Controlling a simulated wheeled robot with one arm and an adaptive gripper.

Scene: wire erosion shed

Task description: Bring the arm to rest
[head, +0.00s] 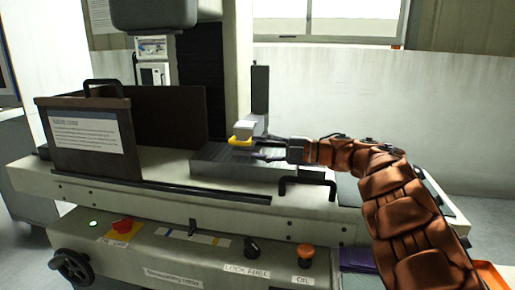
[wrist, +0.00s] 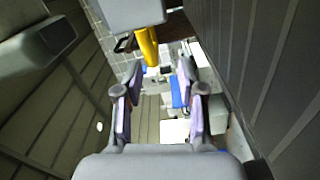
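My arm (head: 388,190), in a padded orange-brown cover, reaches in from the right over the machine's table. My gripper (head: 255,148) points left, close to a yellow part under a pale grey block. In the wrist view my gripper (wrist: 158,72) has its two fingers spread apart, with nothing held between them. The yellow part (head: 240,141) shows in the wrist view (wrist: 147,46) beyond the fingertips, towards the top. I cannot tell whether a finger touches it.
The grey block (head: 247,128) sits over a ribbed dark plate (head: 222,170). A brown guard panel (head: 90,155) with a notice stands at left. A black handle (head: 308,184) juts from the table front. Below are a red switch (head: 122,226) and an orange button (head: 305,250).

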